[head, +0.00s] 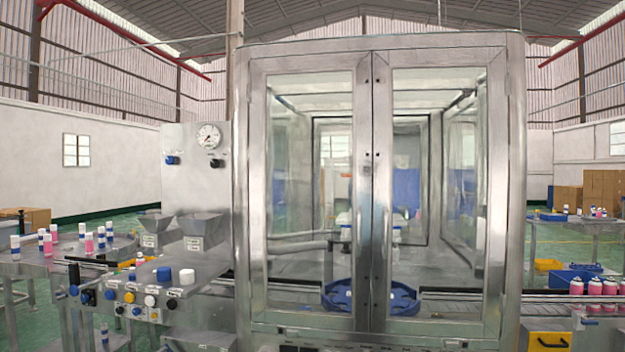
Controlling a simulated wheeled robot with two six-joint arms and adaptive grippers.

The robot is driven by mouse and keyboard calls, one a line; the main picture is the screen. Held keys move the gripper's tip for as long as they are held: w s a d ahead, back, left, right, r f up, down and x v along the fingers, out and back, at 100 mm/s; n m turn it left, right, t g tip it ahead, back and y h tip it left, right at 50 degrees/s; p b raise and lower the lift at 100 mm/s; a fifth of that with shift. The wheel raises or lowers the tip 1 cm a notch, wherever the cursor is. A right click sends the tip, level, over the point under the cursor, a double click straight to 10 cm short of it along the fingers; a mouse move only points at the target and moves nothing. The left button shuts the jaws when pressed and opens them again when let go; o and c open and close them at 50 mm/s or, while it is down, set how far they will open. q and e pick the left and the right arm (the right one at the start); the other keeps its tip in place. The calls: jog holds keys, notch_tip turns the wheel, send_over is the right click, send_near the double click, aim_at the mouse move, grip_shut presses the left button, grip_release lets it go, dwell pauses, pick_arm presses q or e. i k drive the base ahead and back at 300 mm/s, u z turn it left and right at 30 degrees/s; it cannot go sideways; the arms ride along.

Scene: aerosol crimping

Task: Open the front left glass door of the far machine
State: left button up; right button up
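In the head view the machine stands straight ahead, a large steel-framed cabinet with two front glass doors. The front left glass door (310,190) is shut against its frame. The front right glass door (437,190) is shut beside it, and the two door frames meet at the middle. Small dark fittings sit along the meeting frames; I cannot tell which is a handle. Through the glass I see a blue star-shaped wheel (400,298) low inside the cabinet. Neither of my grippers shows in this view.
Left of the cabinet stand a control panel with coloured knobs (135,297), a gauge (209,136) and two grey hoppers (199,225). A round table (35,262) carries small bottles.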

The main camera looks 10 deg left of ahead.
aim_at(359, 62)
jog(key=k, duration=0.65)
jog(key=z, duration=0.6)
jog(key=i, duration=1.9)
jog(key=u, duration=0.7)
